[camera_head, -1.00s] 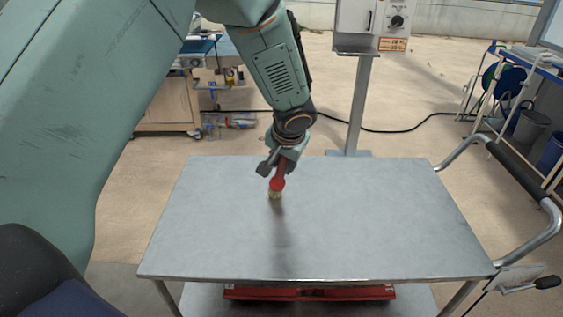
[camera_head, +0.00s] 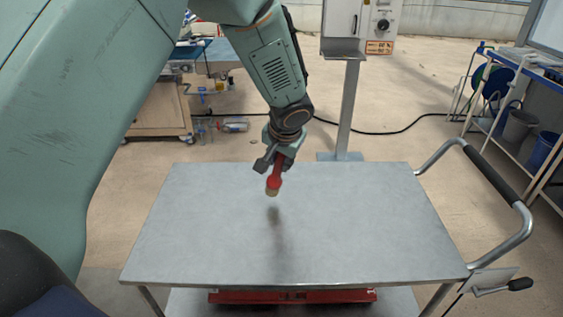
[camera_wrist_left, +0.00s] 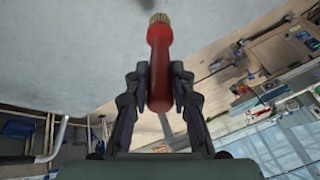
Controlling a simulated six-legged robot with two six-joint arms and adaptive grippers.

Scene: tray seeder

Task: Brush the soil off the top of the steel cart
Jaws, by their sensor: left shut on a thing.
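The steel cart (camera_head: 350,225) stands in front of me, its flat grey top bare, with no soil that I can make out. My left gripper (camera_head: 276,163) is shut on a red-handled brush (camera_head: 275,182), which points down over the back middle of the top. The bristles look a little above the surface, with a shadow below them. In the left wrist view the brush (camera_wrist_left: 159,62) stands between both fingers, its pale bristles (camera_wrist_left: 159,18) at the far end. My right gripper is not in view.
The cart's push handle (camera_head: 500,190) curves out on the right. A post with a control box (camera_head: 348,95) stands behind the cart. A red object (camera_head: 290,297) lies on the lower shelf. A rack with buckets (camera_head: 520,125) is at the right.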

